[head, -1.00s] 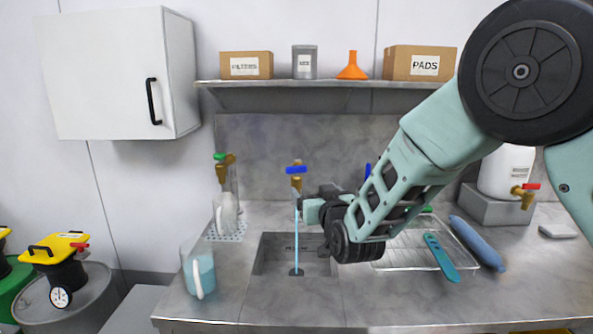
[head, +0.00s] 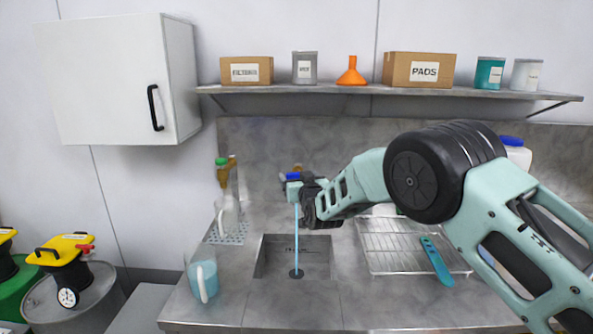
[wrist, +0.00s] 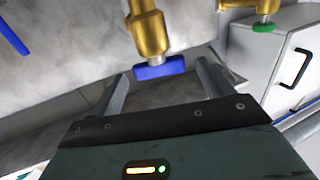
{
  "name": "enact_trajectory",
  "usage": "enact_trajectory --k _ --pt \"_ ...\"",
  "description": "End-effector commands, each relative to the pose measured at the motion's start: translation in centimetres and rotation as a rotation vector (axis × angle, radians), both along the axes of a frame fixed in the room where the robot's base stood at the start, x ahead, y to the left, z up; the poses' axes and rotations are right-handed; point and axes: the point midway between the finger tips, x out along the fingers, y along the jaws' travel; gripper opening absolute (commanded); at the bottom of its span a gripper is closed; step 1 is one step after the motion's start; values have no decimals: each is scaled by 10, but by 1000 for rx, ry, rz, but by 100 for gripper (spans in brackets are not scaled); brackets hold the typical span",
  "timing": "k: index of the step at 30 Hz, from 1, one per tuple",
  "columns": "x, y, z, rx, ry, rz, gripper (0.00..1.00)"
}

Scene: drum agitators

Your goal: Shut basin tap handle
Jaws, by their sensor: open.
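The basin tap has a blue handle (head: 293,176) on a brass body, mostly hidden behind my gripper in the head view. A thin blue stream of water (head: 297,235) runs from it into the sunken basin (head: 320,262). In the wrist view the brass tap body (wrist: 149,32) and its blue handle (wrist: 160,68) are close ahead. My gripper (wrist: 162,85) is open, with one finger on each side of the handle near the fingertips. I cannot tell whether either finger touches it.
A jug of blue liquid (head: 203,275) is on the counter. A shelf (head: 350,89) runs above.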

Motion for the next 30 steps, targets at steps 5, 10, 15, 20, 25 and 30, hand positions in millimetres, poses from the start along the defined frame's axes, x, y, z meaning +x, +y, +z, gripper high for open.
enact_trajectory --k 5,10,15,20,25,30 --pt "17 5 1 0 -1 -1 80" --pt "24 8 1 0 -1 -1 80" --pt "26 9 0 0 0 0 80" --pt "26 9 0 0 0 0 80" --pt "26 9 0 0 0 0 35" --pt "25 9 -1 0 -1 -6 35"
